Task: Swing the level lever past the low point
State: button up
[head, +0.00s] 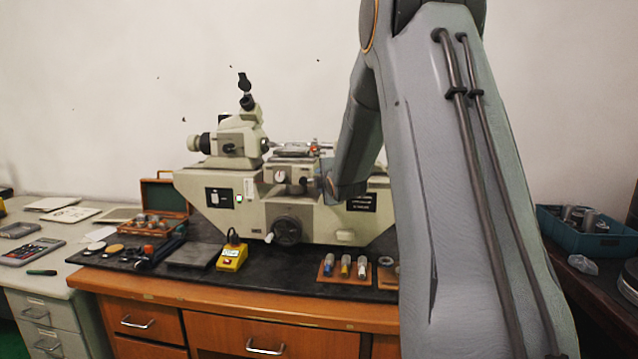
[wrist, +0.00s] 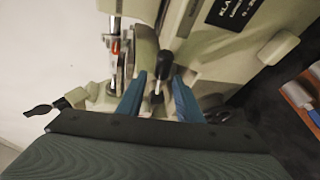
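The level lever (wrist: 164,62), with a black knob on a pale stem, shows in the wrist view. It lies between the two blue fingers of my gripper (wrist: 160,84). The fingers stand apart, with a visible gap beside the stem; I cannot tell whether either finger touches it. The lever belongs to the cream measuring machine (head: 225,188) on the bench. In the head view my arm hides the lever and most of my gripper; only a bluish patch shows at the machine's middle.
The machine stands on a black mat (head: 190,277) on a wooden bench (head: 230,313). A yellow box (head: 232,257) and several small cylinders (head: 345,268) lie in front. A wooden case (head: 164,195) is at left, a blue bin (head: 588,238) at right. The wall is behind.

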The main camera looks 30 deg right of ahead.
jog(key=shift+b+v, duration=0.5)
jog(key=shift+v, duration=2)
jog(key=shift+c, duration=0.2)
